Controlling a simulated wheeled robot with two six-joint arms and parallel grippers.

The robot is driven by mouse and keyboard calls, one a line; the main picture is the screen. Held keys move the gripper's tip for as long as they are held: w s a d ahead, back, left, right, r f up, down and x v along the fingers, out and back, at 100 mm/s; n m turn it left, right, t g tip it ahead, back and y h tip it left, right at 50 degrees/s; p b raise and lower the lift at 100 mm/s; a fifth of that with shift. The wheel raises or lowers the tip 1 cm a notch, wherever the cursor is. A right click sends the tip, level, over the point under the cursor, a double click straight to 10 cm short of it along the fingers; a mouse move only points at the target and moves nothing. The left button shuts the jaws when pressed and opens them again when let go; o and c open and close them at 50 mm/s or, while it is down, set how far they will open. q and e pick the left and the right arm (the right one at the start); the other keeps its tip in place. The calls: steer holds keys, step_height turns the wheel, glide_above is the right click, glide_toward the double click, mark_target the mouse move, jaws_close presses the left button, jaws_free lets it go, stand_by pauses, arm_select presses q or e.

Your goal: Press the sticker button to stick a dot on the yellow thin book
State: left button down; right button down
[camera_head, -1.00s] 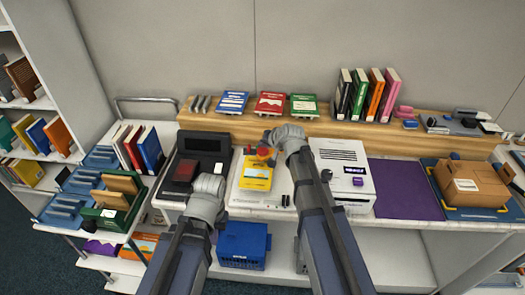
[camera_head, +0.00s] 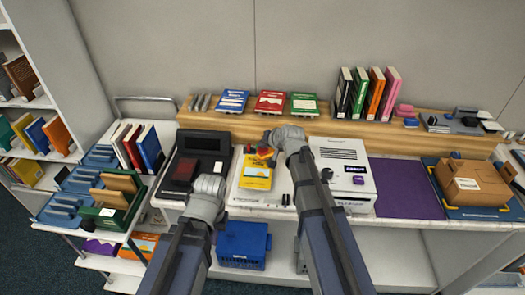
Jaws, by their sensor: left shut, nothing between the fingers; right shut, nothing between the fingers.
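The yellow thin book (camera_head: 257,179) lies flat on a white board (camera_head: 244,197) at the middle of the counter. My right gripper (camera_head: 268,152) is shut and empty, over the far end of the book. A small red part (camera_head: 264,152) shows at its fingertips; I cannot tell whether they touch it, and the gripper hides part of it. My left gripper (camera_head: 208,183) is shut, in front of the black device (camera_head: 206,146) and left of the book. Its fingertips are hidden behind its wrist.
A white box-shaped machine (camera_head: 343,153) stands right of the book, then a purple mat (camera_head: 404,190) and a cardboard box (camera_head: 470,184). A wooden ledge (camera_head: 350,128) behind carries several books. A cart (camera_head: 117,217) with books stands at the left.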

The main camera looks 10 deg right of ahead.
mark_target(263, 151)
steer(key=shift+f+b, duration=0.65)
steer(key=shift+b, duration=0.05)
stand_by(0.9)
steer(key=shift+r, duration=0.1)
steer(key=shift+r+p, duration=1)
steer(key=shift+p, duration=0.1)
steer(key=shift+r, duration=0.1)
step_height(263, 151, up, 5)
steer(key=p, duration=0.5)
stand_by(0.4)
